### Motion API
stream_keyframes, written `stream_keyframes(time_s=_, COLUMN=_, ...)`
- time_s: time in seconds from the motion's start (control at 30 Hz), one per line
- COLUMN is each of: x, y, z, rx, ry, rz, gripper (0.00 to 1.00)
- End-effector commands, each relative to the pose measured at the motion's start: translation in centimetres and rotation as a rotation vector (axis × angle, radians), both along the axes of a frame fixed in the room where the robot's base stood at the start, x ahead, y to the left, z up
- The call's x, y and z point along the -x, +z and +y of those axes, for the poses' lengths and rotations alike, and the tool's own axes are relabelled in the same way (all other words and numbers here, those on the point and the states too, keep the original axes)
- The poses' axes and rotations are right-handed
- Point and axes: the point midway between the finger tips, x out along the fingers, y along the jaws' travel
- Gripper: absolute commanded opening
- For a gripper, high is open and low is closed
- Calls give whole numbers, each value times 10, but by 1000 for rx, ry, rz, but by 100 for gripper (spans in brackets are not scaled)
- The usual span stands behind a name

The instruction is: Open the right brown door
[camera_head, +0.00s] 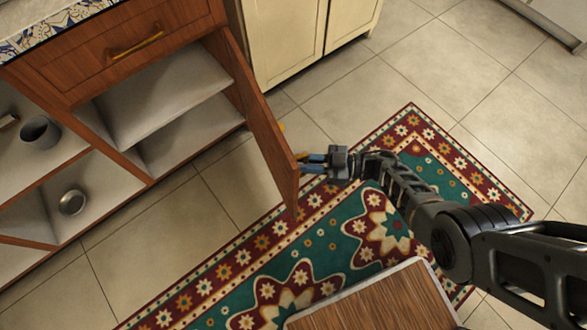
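The right brown door (257,122) stands wide open, swung out from the brown cabinet (75,50) over the floor and the rug's edge. Its inner side faces left. A small yellow piece (281,127), perhaps its handle, shows past its far edge. My gripper (304,163) has blue fingertips and is at the outer side of the door, near its free edge. The door partly hides the fingertips, so I cannot tell whether they touch it or how far apart they are. The compartment (165,100) behind the door is exposed and its visible shelves look empty.
A grey cup (40,132) and a metal bowl (72,203) sit in the left compartments. A brass-handled drawer (135,48) is shut above. Cream cabinets (285,40) stand behind. A patterned rug (385,225) and a wood-topped surface (375,305) lie nearer. Tiled floor (450,60) is clear.

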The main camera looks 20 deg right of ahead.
Motion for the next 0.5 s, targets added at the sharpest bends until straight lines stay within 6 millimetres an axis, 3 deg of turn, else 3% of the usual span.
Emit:
stream_keyframes(time_s=0.2, x=-5, y=0, z=-18, rx=2, ry=36, rz=1, gripper=0)
stream_keyframes(time_s=0.5, x=-6, y=0, z=-23, rx=2, ry=52, rz=0, gripper=0)
